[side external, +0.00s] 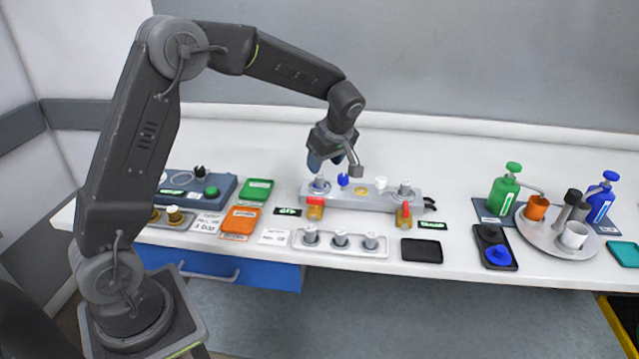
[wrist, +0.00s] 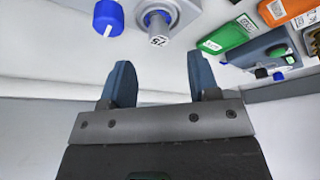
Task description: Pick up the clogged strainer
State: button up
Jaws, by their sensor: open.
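No part can be told for sure as the clogged strainer. A grey manifold block (side external: 331,195) on the bench carries a grey cylinder (side external: 319,185) at its left end and another (side external: 404,188) at its right. In the wrist view a grey cylinder marked 75 (wrist: 157,30) sits in the block, beyond the fingertips, with a blue cap (wrist: 108,17) left of it. My gripper (side external: 325,163) is open above the block's left end, close over the left cylinder. The wrist view shows nothing between its fingers (wrist: 160,68).
Two red-topped brass valves (side external: 315,207) (side external: 404,215) stand in front of the block. A white tray (side external: 300,246) with three grey cylinders and a black pad (side external: 421,250) lie nearer the front edge. Orange (side external: 240,220) and green (side external: 257,189) boxes lie left. Bottles and a round tray (side external: 530,237) stand right.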

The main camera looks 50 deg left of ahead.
aim_at(320, 176)
jog(key=x, duration=0.5)
jog(key=shift+f, duration=0.35)
jog(key=c, duration=1)
jog(key=shift+c, duration=0.2)
jog(key=shift+r, duration=0.1)
